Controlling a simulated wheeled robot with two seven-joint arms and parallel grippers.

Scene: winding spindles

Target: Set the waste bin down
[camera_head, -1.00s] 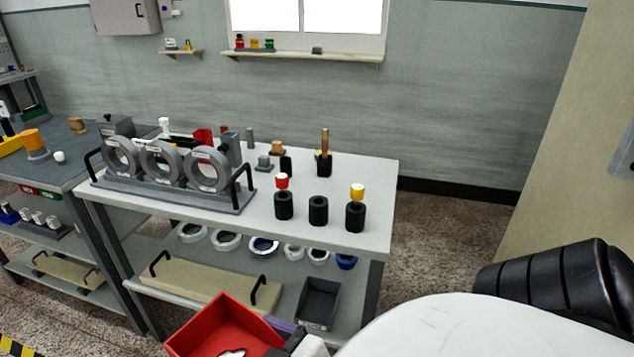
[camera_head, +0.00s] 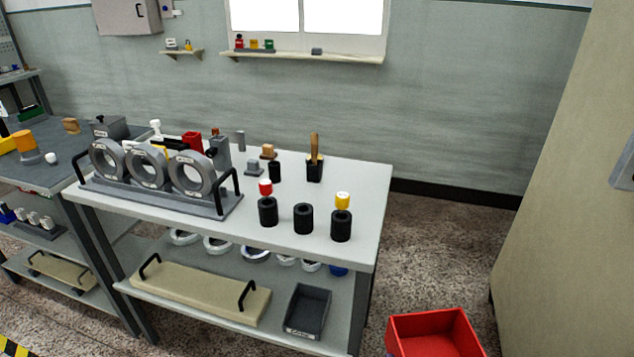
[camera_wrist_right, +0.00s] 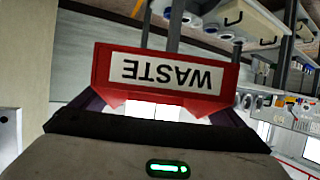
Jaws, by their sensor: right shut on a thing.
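The red waste bin (camera_head: 435,335) is at the bottom edge of the head view, right of the bench, against the speckled floor. Its lower part is cut off, so I cannot tell if it touches the floor. In the right wrist view its red wall (camera_wrist_right: 100,68) fills the middle, with a white WASTE label that reads upside down. My right gripper (camera_wrist_right: 165,108) is shut on the waste bin, its purple-edged fingers at the wall. The grip is partly hidden behind the bin. My left gripper is in neither current view.
The bench (camera_head: 370,200) stands left of the bin, with black cylinders, a rack of grey rings and a brush holder on top. Its lower shelf holds a dark tray (camera_head: 308,312) and a beige block (camera_head: 200,291). A beige panel (camera_head: 570,180) rises at the right. Floor between looks clear.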

